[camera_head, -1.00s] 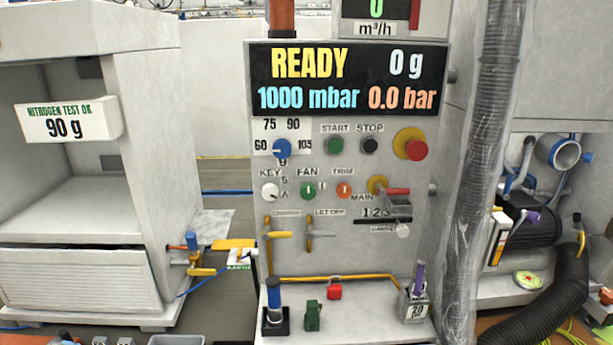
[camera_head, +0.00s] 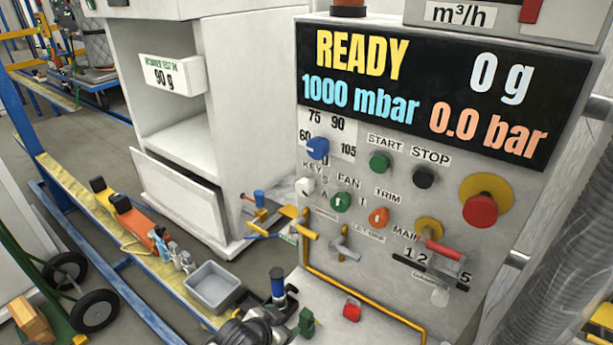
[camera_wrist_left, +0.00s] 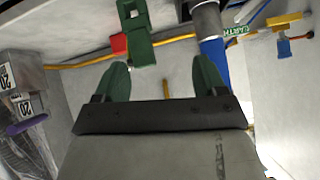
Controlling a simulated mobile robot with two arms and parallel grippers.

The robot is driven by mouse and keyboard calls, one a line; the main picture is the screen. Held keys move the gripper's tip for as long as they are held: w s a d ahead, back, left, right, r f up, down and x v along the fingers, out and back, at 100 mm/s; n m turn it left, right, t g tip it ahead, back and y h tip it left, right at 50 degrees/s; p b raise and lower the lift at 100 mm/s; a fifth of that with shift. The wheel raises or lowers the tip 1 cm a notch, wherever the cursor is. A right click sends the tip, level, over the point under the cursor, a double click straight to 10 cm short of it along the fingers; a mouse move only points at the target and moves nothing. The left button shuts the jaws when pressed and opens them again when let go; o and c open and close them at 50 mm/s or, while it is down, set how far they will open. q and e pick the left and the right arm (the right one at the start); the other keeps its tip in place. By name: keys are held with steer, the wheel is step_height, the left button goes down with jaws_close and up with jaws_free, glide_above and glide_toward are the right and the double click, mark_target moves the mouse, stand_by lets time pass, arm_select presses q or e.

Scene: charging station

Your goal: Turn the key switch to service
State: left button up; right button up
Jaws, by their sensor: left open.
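The key switch (camera_head: 305,187) is a small white round knob under the "KEY" label on the grey panel. The letters S and A stand to its right; which one it points at is too small to tell. My left gripper (camera_head: 258,322) is at the bottom of the head view, low in front of the panel and well below the switch. In the left wrist view its two green fingers (camera_wrist_left: 162,70) are spread with nothing between them. The key switch is not in the left wrist view. My right gripper is not in view.
Yellow (camera_head: 303,224) and grey (camera_head: 343,245) levers jut out below the switch. A blue selector knob (camera_head: 317,148) is above it.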

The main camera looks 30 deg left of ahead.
arm_select(q)
steer(key=w+a+r+m+t+h+p, duration=0.1)
steer(key=w+a+r+t, duration=0.3)
steer(key=r, duration=0.5)
steer(key=w+a+r+m+t, duration=0.1)
steer(key=w+r+t, duration=0.1)
steer(key=w+r, duration=0.5)
steer(key=t, duration=0.2)
glide_toward(302, 189)
steer(key=w, duration=0.2)
steer(key=shift+h, duration=0.4)
steer(key=w, duration=0.2)
steer(key=w+p, duration=0.1)
steer(key=w, duration=0.2)
steer(key=w+d+p, duration=0.1)
steer(key=w, duration=0.2)
steer(key=shift+f, duration=0.2)
steer(key=shift+w+f, duration=0.1)
steer(key=shift+w, duration=0.5)
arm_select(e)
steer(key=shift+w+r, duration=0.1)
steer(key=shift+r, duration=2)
arm_select(q)
steer(key=c, duration=0.9)
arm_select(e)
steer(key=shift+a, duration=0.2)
